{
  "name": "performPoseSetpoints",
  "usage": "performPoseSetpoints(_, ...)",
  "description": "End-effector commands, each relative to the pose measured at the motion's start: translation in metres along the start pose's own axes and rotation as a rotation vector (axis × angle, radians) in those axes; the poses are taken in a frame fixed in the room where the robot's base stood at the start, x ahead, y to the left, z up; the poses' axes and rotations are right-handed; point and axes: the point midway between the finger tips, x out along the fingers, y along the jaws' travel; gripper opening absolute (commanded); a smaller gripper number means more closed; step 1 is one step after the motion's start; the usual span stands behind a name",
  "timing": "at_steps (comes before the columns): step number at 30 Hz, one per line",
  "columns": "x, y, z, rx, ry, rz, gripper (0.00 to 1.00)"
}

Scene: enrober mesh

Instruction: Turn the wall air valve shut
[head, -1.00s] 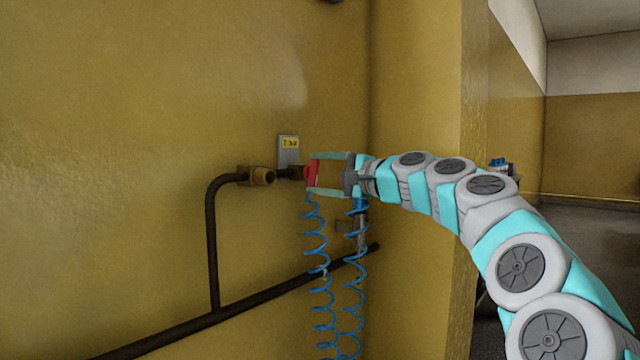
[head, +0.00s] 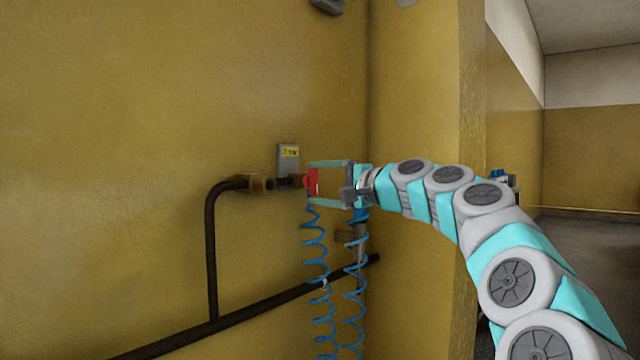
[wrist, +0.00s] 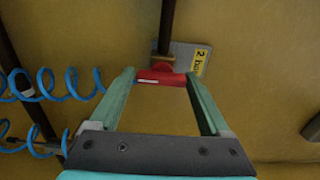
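The valve's red handle (head: 312,183) is at the end of a short dark pipe on the yellow wall, in front of a grey plate with a yellow label (head: 290,152). My gripper (head: 313,183) reaches it from the right, one finger above and one below. In the wrist view the red handle (wrist: 160,77) fills the gap between the two fingertips (wrist: 160,80), and both seem to touch its ends. The handle lies crosswise to the pipe behind it (wrist: 167,28). Part of the valve body is hidden behind the handle.
Blue coiled hoses (head: 318,275) hang just below my gripper. A dark pipe (head: 212,260) bends up to a brass fitting (head: 258,182) left of the valve, and a sloping pipe (head: 240,315) runs below. A wall corner (head: 368,100) stands close to the right.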

Motion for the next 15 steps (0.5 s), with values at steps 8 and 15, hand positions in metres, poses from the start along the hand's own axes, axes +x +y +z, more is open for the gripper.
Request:
performPoseSetpoints(8,-0.0003,-0.0009,-0.0002,0.001,0.001,-0.002,1.0)
performPoseSetpoints(15,-0.0036,-0.0017,-0.0006,0.001,0.002,-0.004,1.0)
